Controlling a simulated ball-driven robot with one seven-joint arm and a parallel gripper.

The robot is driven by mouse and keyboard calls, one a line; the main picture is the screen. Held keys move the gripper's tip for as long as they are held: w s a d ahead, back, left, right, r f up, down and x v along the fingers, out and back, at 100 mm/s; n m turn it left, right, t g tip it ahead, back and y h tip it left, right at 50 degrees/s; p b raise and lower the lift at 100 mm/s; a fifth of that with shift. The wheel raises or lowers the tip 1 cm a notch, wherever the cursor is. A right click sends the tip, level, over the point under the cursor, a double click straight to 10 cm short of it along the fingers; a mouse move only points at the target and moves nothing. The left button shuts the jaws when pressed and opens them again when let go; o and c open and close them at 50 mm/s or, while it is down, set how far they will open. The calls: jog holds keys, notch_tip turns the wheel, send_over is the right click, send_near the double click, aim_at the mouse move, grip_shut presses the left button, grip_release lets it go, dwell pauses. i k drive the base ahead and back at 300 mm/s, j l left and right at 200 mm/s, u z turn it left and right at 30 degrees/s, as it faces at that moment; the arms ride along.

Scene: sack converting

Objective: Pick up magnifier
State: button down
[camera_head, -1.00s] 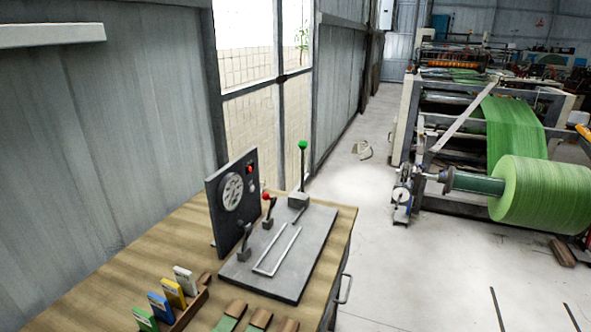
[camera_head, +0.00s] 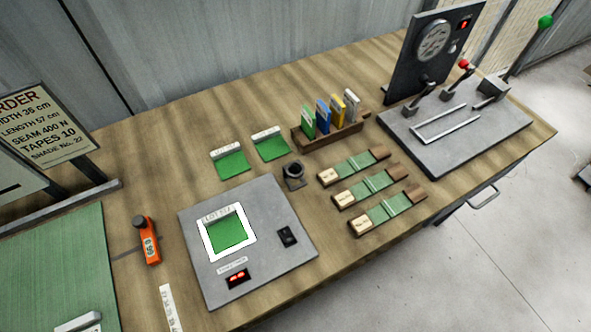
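The likely magnifier is a small dark stand-like piece with a round ring top (camera_head: 293,174). It stands upright on the wooden workbench (camera_head: 330,80), between the grey scale plate and the green swatch strips. It is small in the head view, so its lens cannot be made out clearly. My gripper is not in view.
A grey scale plate (camera_head: 285,262) bears a green swatch. Wooden-ended green strips (camera_head: 367,187) lie right of the ring piece, with a card rack (camera_head: 330,136) behind. A lever panel (camera_head: 455,140) stands at the right, an orange handheld device (camera_head: 148,243) at the left.

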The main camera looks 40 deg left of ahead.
aim_at(294, 170)
jog(key=u, duration=1.4)
